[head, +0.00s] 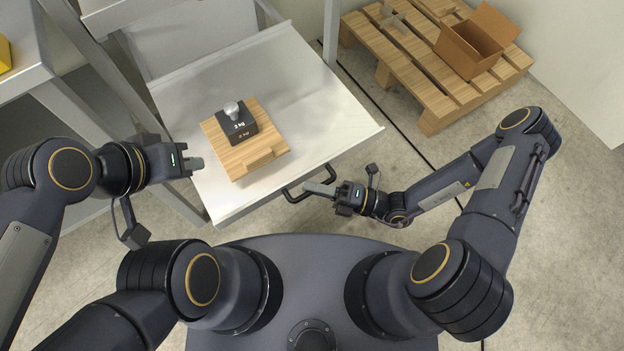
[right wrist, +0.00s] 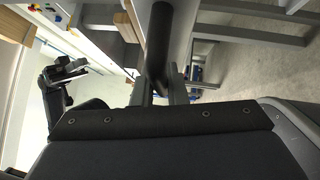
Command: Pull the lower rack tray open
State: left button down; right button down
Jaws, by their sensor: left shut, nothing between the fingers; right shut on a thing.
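The lower rack tray (head: 330,100) is a pale metal tray, and it stands out from the rack toward me. On it lies a wooden board (head: 215,135) with a black block-shaped weight (head: 238,128) marked in kg on top. A black bar handle (head: 290,196) is on the tray's front edge. My right gripper (head: 312,188) is shut on the handle. In the right wrist view the dark handle bar (right wrist: 159,45) runs up from the fingers. My left gripper (head: 196,163) is shut and empty, by the tray's left edge.
The rack's grey posts (head: 95,60) stand at the left and behind the tray. A wooden pallet (head: 410,60) with an open cardboard box (head: 470,55) is on the floor at the back right.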

jog(key=shift+s+d, duration=0.1)
jog(key=shift+s, duration=0.05)
jog(key=c, duration=1.5)
grip_release()
jog(key=shift+o, duration=0.2)
jog(key=p+v, duration=0.1)
jog(key=v, duration=0.6)
jog(key=shift+d, duration=0.4)
